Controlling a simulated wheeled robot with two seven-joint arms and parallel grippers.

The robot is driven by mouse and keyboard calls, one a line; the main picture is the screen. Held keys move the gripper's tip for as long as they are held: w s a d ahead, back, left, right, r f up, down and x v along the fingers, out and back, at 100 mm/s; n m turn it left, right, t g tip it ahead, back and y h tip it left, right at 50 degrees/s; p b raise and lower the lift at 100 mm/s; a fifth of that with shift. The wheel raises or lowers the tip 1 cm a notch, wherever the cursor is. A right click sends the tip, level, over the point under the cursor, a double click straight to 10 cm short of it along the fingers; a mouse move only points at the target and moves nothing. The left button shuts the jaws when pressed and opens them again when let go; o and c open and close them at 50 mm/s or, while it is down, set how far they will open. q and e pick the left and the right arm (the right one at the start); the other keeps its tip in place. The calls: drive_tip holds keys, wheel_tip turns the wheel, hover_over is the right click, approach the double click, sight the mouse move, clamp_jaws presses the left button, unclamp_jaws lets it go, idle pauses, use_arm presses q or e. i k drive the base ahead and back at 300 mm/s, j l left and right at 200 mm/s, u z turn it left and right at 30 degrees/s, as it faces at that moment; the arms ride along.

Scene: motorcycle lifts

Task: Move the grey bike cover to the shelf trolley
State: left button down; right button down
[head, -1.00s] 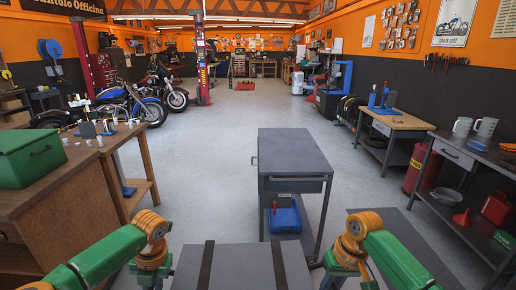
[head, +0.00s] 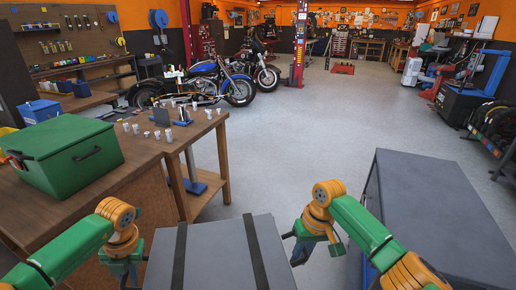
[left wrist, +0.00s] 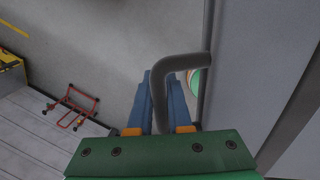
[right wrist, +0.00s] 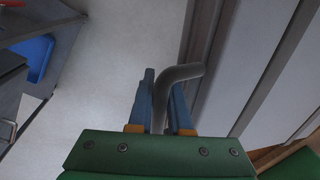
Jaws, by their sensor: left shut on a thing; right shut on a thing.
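The grey bike cover looks like a flat-topped grey bundle (head: 218,255) with two dark straps, at the bottom centre of the head view. My left gripper (head: 125,268) is shut on the bent grey handle at its left side, seen in the left wrist view (left wrist: 175,95). My right gripper (head: 302,248) is shut on the matching handle on its right side, seen in the right wrist view (right wrist: 165,100). The shelf trolley (head: 425,200) stands to the right, its grey top bare where it shows. My right arm hides part of it.
A brown workbench (head: 150,150) with a green box (head: 68,155) and several small white cups stands close on the left. Motorcycles (head: 205,82) are behind it. Open floor (head: 310,140) lies ahead between bench and trolley. A tyre rack (head: 490,125) is at the far right.

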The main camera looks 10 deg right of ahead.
sight(433, 196)
drive_tip(key=i+z, duration=0.2)
drive_tip(key=i, duration=0.3)
drive_tip(key=i+j+z, duration=0.2)
drive_tip(key=i, duration=0.3)
drive_tip(key=i+z, duration=0.15)
drive_tip(key=i, duration=0.35)
drive_tip(key=i+j+z, duration=0.2)
drive_tip(key=i, duration=0.25)
drive_tip(key=i+l+z, duration=0.1)
drive_tip(key=z, duration=0.4)
drive_tip(key=i+z, duration=0.45)
drive_tip(key=i+j+z, duration=0.1)
drive_tip(key=z, duration=0.4)
drive_tip(key=i+j+z, duration=0.15)
drive_tip(key=z, duration=0.35)
drive_tip(key=i+z, duration=0.3)
drive_tip(key=z, duration=0.15)
drive_tip(key=i+z, duration=0.4)
drive_tip(key=k, duration=0.1)
